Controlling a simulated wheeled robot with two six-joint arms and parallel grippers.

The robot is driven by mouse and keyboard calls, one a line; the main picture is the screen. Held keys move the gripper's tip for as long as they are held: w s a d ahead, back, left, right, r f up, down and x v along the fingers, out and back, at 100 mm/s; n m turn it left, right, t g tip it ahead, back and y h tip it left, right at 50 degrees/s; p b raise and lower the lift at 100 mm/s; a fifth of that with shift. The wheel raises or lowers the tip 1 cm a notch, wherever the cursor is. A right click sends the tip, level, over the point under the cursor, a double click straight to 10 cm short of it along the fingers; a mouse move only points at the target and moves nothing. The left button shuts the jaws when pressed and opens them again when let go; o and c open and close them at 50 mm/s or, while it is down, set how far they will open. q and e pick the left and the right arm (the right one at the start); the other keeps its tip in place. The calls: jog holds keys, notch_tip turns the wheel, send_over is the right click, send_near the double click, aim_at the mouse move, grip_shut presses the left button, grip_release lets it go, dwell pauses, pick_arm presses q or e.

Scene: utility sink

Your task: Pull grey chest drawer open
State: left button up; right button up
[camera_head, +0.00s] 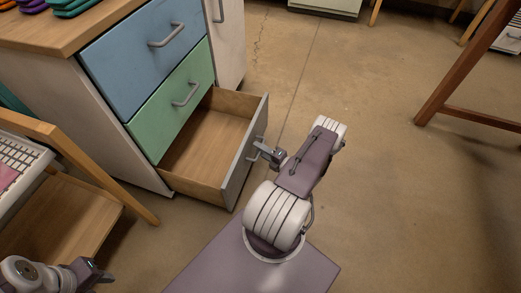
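The grey chest drawer (244,160) is the lowest of the chest. It stands pulled well out, and its empty wooden inside (205,150) shows. Its grey front faces right and is seen nearly edge-on. My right gripper (262,152) is at the outer side of this front, where the handle is. The fingertips are small and overlap the handle, so I cannot tell whether they are closed on it. My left gripper (98,273) is at the bottom left, away from the chest, with nothing visible in it; its finger gap is unclear.
Above the grey drawer, the green drawer (172,110) and blue drawer (145,55) are shut. A wooden stand (85,165) with a keyboard (22,160) is at the left. A wooden leg frame (455,75) stands at the upper right. The floor (400,190) at right is clear.

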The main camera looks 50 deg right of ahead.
jog(key=s+r+p, duration=0.1)
jog(key=s+p, duration=0.3)
jog(key=s, duration=0.5)
jog(key=shift+r, duration=0.3)
